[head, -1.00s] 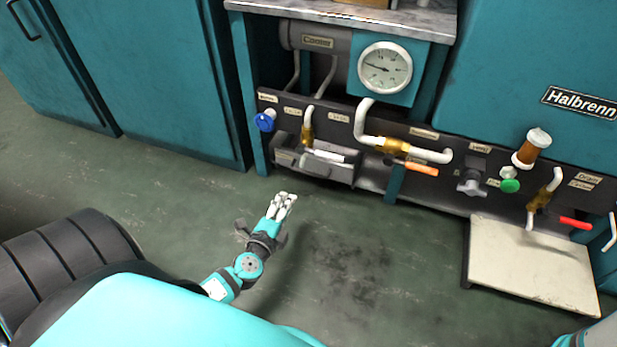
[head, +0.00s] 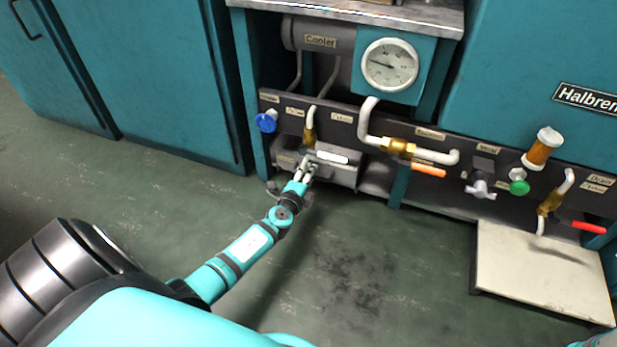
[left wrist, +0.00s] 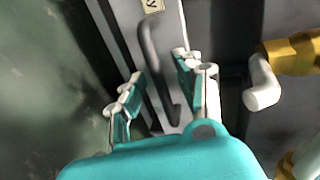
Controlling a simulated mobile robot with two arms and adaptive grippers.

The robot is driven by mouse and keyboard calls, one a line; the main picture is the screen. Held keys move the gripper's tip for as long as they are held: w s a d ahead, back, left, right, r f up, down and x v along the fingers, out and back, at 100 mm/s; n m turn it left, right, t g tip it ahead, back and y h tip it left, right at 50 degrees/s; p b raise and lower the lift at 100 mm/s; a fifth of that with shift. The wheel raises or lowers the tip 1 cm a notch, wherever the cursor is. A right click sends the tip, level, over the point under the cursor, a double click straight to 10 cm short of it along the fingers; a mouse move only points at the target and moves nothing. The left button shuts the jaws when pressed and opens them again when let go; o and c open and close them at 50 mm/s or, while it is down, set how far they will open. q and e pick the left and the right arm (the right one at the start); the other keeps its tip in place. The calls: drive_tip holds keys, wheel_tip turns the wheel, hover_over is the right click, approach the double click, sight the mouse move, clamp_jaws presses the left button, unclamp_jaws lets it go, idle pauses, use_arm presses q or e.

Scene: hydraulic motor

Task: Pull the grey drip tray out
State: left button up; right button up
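The grey drip tray (head: 345,174) sits low in the bay under the dark valve panel, and my gripper hides part of its front. In the left wrist view its grey front (left wrist: 172,30) bears a dark bar handle (left wrist: 152,58). My left gripper (head: 308,171) is at the front of the tray. In the left wrist view the left gripper (left wrist: 160,90) is open, with the handle running between its spread fingers. I cannot tell whether they touch it. My right gripper is not in view.
A white-handled valve (head: 332,157) and brass pipe (head: 309,132) are just above the tray. A blue knob (head: 266,122) is at the panel's left end. A teal cabinet (head: 165,90) stands left. Green floor (head: 340,250) in front is clear; a pale slab (head: 545,270) lies right.

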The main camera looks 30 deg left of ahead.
use_arm(q)
drive_tip(key=shift+c, duration=0.2)
clamp_jaws()
idle(0.4)
